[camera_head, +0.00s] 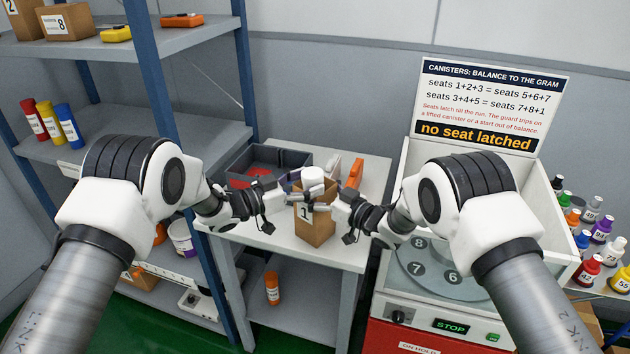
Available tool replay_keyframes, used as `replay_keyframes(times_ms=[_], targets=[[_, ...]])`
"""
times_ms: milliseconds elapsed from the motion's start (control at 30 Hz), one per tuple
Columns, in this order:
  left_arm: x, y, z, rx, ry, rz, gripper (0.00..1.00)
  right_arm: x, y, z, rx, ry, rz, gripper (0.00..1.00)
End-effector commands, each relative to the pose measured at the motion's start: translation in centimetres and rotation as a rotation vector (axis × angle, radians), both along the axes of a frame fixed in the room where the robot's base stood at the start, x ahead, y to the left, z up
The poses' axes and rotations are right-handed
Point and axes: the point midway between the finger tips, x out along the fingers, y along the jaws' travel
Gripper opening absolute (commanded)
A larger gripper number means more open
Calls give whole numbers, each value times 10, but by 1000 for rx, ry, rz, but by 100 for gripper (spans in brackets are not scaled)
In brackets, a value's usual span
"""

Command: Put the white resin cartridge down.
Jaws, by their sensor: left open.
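A white cylinder (313,178), which looks like the white resin cartridge, shows at the top of a brown cardboard box (314,228) on the white table. I cannot tell whether it stands in the box or on it. My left gripper (291,193) is open, close to the cylinder's left side. My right gripper (324,200) is close on its right, at the box's top edge; its fingers overlap the box and I cannot tell whether they are shut. The lower part of the cylinder is hidden.
A dark grey bin (293,156) with red contents and an orange item (354,172) are behind on the table (356,235). The balancing machine (425,300) stands at the right, with several bottles beyond it. A blue-post shelf (158,85) rises at the left.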

Motion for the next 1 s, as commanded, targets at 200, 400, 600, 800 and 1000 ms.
replay_keyframes(times_ms=[200,400,600,800,1000], targets=[[-32,53,1,-3,4,4,75,2,-2,1,3,0,-7,46],[-50,81,3,-3,-1,1,75,1,-2,0,1,2,-7,46],[-53,84,3,-3,-3,-2,75,1,-2,0,0,4,-7,46],[-52,84,3,-3,-3,-2,75,1,-2,-1,0,4,-7,100],[-52,84,4,-2,-4,-1,75,1,-2,-1,0,5,-7,100]])
